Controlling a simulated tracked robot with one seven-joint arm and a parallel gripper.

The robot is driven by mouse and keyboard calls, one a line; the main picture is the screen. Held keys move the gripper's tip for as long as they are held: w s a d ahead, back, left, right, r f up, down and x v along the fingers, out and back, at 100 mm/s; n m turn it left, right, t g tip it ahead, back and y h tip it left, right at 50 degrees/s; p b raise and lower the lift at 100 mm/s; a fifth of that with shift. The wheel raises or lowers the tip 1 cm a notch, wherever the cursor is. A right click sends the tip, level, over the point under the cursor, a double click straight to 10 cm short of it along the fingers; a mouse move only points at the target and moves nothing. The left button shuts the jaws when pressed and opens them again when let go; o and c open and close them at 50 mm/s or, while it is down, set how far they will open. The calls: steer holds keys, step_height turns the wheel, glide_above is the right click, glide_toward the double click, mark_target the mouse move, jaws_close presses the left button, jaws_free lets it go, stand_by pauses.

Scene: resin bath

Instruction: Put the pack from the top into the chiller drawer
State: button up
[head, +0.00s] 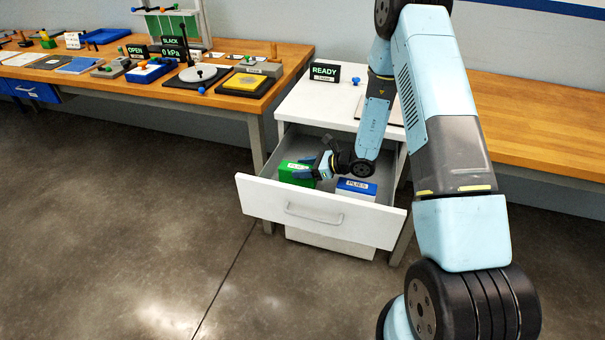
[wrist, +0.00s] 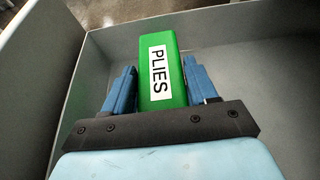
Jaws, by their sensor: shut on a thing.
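The green pack (head: 298,174) with a PLIES label is inside the open chiller drawer (head: 320,218), on its left side. In the wrist view the green pack (wrist: 162,68) is between the two blue fingers of my gripper (wrist: 162,88), which is shut on it. In the head view my gripper (head: 313,172) reaches down into the drawer at the pack. Whether the pack rests on the drawer floor cannot be told. A blue pack (head: 356,189) labelled PLIES lies in the drawer to the right.
The white chiller top (head: 310,105) behind the drawer carries a READY display (head: 325,72) and a blue-knobbed item. The wooden bench (head: 225,105) at left holds several tools and blocks. The drawer walls (wrist: 60,90) surround my gripper closely at left. Floor in front is clear.

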step_height(320, 180, down, 2)
steer(key=shift+f, duration=0.15)
steer(key=o, duration=1.2)
steer(key=shift+o, duration=0.2)
